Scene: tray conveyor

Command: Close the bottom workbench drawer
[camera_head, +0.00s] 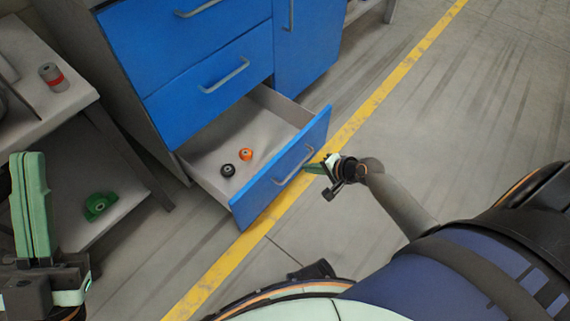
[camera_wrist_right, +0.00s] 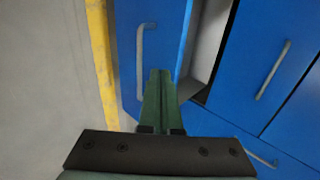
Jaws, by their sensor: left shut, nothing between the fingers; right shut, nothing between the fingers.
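The bottom workbench drawer (camera_head: 283,168) is blue-fronted and pulled out in the head view. A black item (camera_head: 228,170) and an orange item (camera_head: 246,154) lie inside it. My right gripper (camera_head: 312,168) is shut and empty, its fingertips close to the drawer front near the handle's upper right end. In the right wrist view the shut green fingers (camera_wrist_right: 160,75) point at the drawer front (camera_wrist_right: 128,60), right of its handle (camera_wrist_right: 141,62); contact cannot be told. My left gripper (camera_head: 30,160) is shut and empty at the far left, away from the drawer.
The drawers above (camera_head: 215,95) and the cabinet door (camera_head: 310,40) are shut. A shelf table (camera_head: 100,205) stands left, with a green part (camera_head: 99,206) low and a grey-red cylinder (camera_head: 54,77) on top. A yellow floor line (camera_head: 385,85) passes under the drawer front. Floor at right is clear.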

